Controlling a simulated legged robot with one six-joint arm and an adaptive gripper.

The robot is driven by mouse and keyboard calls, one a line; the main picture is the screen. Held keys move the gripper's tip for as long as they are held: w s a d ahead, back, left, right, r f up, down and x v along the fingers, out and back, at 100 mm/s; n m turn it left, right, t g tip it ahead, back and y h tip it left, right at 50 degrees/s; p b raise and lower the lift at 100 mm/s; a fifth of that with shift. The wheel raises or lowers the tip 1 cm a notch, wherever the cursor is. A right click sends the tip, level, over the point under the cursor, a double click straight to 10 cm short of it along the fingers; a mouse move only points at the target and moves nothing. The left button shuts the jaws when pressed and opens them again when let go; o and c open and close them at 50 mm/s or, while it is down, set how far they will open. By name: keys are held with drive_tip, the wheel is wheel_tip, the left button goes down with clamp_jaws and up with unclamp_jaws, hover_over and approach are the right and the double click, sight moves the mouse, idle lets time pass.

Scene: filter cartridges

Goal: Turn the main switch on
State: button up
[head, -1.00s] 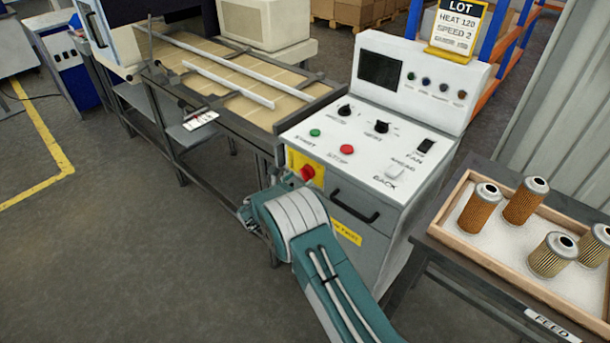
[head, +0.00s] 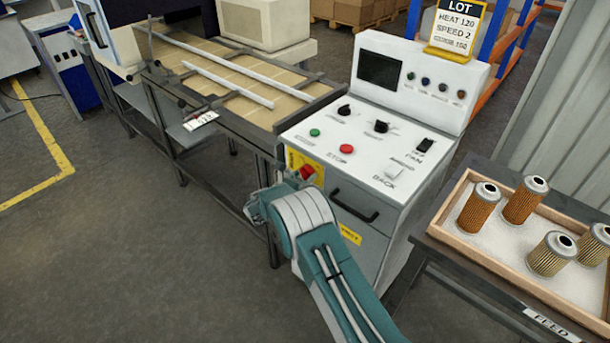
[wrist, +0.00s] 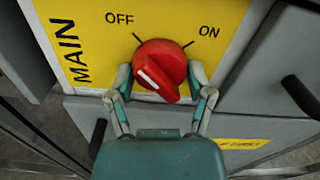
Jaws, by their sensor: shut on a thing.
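The main switch is a red knob (wrist: 160,66) on a yellow plate (wrist: 95,22) marked MAIN, with OFF at upper left and ON at upper right. A white line shows on the knob's handle, low on the knob's face; I cannot tell which label it stands for. My gripper (wrist: 161,76) has one finger on each side of the knob and is shut on it. In the head view the red knob (head: 307,173) shows just above my arm's end on the cabinet front; the fingers are mostly hidden there.
The control panel (head: 360,150) above has a green START button, a red STOP button, dials and rocker switches. A drawer handle (head: 354,208) is right of my arm. A conveyor table (head: 225,85) stands at left, a tray of filters (head: 470,262) at right.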

drive_tip(key=shift+w, duration=0.1)
drive_tip(key=m, duration=0.4)
drive_tip(key=shift+a, duration=0.15)
drive_tip(key=m, duration=0.4)
drive_tip(key=shift+w+r+m, duration=0.1)
drive_tip(key=shift+m, duration=0.3)
drive_tip(key=m, duration=0.5)
drive_tip(key=shift+m, duration=2)
drive_tip(key=o, duration=1.1)
